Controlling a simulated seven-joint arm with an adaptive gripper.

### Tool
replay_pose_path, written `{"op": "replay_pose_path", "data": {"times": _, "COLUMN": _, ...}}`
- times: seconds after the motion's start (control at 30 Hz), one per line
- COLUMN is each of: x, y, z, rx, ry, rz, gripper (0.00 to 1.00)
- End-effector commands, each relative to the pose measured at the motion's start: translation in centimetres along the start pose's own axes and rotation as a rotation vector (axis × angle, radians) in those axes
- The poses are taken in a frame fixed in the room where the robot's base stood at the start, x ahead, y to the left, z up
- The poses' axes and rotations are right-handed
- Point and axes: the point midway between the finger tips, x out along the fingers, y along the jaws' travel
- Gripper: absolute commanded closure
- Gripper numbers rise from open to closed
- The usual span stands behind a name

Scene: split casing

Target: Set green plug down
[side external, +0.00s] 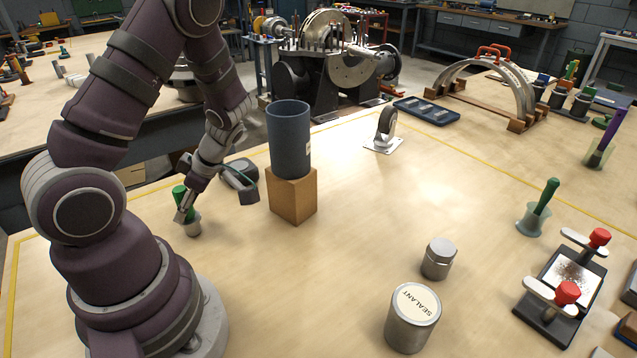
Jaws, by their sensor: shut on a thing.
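A green plug (180,194) is in my gripper (183,214) at the left, close beside my arm's base. The gripper is shut on it and partly covers it. Another green-handled piece (546,194) leans in a pale cup (533,220) at the right.
A dark blue cylinder (289,140) stands on a wooden block (292,195) right of my gripper. A sealant can (412,318), a metal jar (438,258), a caster (385,130) and a clamp fixture (548,310) stand further right. The table's middle is clear.

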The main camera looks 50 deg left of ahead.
Motion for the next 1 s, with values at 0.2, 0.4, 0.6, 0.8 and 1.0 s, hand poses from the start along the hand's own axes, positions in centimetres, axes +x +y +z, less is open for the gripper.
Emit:
{"op": "replay_pose_path", "data": {"times": 0.2, "x": 0.2, "y": 0.0, "z": 0.1, "rx": 0.000, "ry": 0.000, "rz": 0.000, "gripper": 0.61}}
{"op": "replay_pose_path", "data": {"times": 0.4, "x": 0.1, "y": 0.0, "z": 0.1, "rx": 0.001, "ry": 0.000, "rz": 0.001, "gripper": 0.47}}
{"op": "replay_pose_path", "data": {"times": 0.6, "x": 0.1, "y": 0.0, "z": 0.1, "rx": 0.001, "ry": 0.000, "rz": 0.001, "gripper": 0.47}}
{"op": "replay_pose_path", "data": {"times": 0.8, "x": -2.6, "y": 0.1, "z": 0.1, "rx": 0.001, "ry": -0.005, "rz": 0.009, "gripper": 0.47}}
{"op": "replay_pose_path", "data": {"times": 1.0, "x": -7.6, "y": 0.1, "z": 0.1, "rx": 0.002, "ry": -0.007, "rz": 0.009, "gripper": 0.47}}
